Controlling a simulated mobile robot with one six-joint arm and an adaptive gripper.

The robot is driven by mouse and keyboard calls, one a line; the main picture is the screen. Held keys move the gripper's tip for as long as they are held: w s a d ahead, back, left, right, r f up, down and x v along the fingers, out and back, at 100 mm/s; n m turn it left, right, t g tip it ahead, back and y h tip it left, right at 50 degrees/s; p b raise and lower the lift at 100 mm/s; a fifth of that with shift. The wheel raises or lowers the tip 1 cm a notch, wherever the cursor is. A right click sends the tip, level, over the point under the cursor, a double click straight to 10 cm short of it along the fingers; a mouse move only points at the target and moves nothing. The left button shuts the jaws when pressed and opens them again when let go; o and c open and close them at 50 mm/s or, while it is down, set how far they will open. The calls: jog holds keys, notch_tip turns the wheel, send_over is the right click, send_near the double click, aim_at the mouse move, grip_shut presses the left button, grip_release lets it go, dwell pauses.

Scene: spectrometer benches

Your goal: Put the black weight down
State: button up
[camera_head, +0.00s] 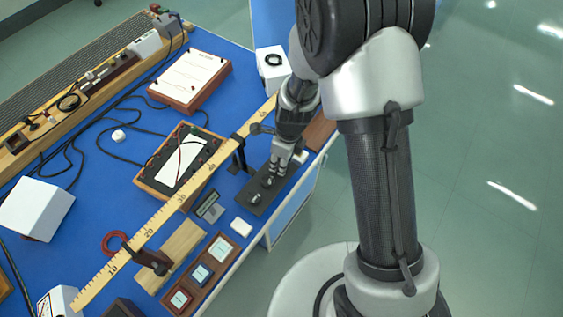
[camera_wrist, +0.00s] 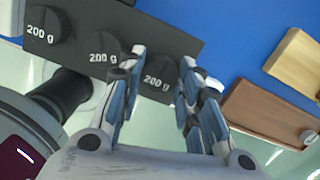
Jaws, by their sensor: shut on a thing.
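My gripper (camera_head: 274,172) is over the dark weight block (camera_head: 251,207) near the bench's front edge. In the wrist view my gripper (camera_wrist: 163,65) has its two blue-padded fingers on either side of a black weight (camera_wrist: 158,78) marked 200 g and is shut on it. This weight is at the right end of the block (camera_wrist: 183,42); I cannot tell whether it rests on it or hangs just above. Two similar 200 g weights, one at the left (camera_wrist: 42,28) and one in the middle (camera_wrist: 101,52), stand in the block. The held weight's lower part is hidden.
A long wooden ruler beam (camera_head: 163,212) crosses the bench close to my gripper, with a black stand (camera_head: 239,158) beside it. A wooden-framed meter (camera_head: 181,160) and a framed set of small panels (camera_head: 200,273) lie nearby. Blue bench top is clear in patches.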

jog(key=shift+f, duration=0.2)
jog(key=o, duration=0.9)
